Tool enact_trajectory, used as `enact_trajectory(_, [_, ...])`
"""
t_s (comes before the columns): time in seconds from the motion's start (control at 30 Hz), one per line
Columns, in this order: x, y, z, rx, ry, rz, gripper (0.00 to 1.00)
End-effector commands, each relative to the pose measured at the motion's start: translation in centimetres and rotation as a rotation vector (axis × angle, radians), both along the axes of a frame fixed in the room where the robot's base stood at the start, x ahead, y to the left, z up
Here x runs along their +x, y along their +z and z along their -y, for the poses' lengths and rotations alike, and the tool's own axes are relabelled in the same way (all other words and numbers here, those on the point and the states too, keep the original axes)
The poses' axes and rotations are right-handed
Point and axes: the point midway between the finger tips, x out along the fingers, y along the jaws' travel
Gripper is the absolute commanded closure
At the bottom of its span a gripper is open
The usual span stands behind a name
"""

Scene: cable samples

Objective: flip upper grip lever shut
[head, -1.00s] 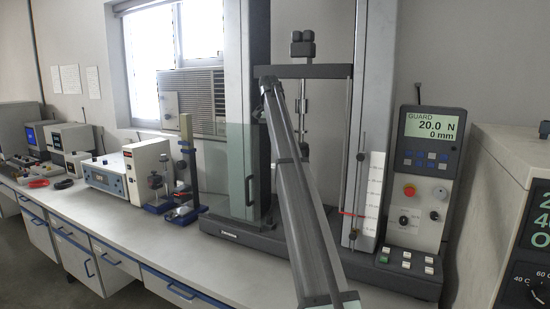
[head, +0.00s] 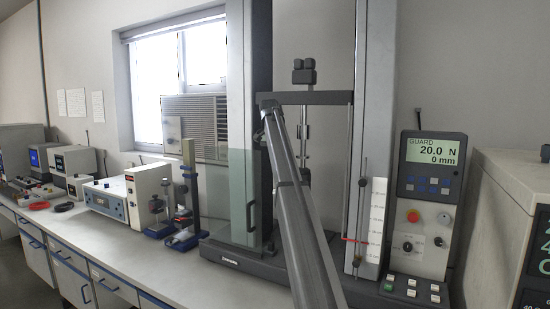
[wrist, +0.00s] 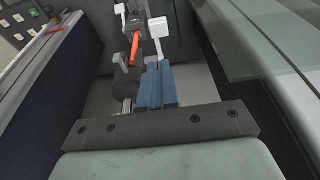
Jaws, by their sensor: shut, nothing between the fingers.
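The test frame's upper grip (head: 303,131) hangs below the dark crosshead (head: 330,98) in the head view, partly behind my arm. My gripper is hidden there. In the wrist view my gripper (wrist: 158,66) shows as two blue fingers, shut together with nothing between them. An orange lever (wrist: 135,50) stands just left of and beyond the fingertips. A white paddle on a stem (wrist: 158,27) stands straight beyond them, and a second white paddle (wrist: 120,9) is farther left. I cannot tell which of these is the upper grip's lever, or whether the fingers touch one.
A clear guard panel (head: 240,195) stands left of the frame opening; a glassy panel (wrist: 265,40) fills the wrist view's right. The control panel (head: 425,200) reads GUARD, 20.0 N, 0 mm. A white scale (head: 373,215) with a red marker stands beside the right column.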

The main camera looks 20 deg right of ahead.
Motion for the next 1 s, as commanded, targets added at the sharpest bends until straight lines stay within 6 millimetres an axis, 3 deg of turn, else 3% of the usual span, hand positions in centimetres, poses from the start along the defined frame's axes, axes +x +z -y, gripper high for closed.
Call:
enact_trajectory(0.2, [0.6,-4.0,0.7,0.001,0.000,-0.002,1.00])
enact_trajectory(0.5, [0.8,-8.4,0.9,0.001,0.000,-0.001,1.00])
enact_trajectory(0.7, [0.8,-9.9,0.8,0.001,0.000,0.001,1.00])
enact_trajectory(1.0, [0.8,-10.2,0.8,0.001,0.000,0.001,1.00])
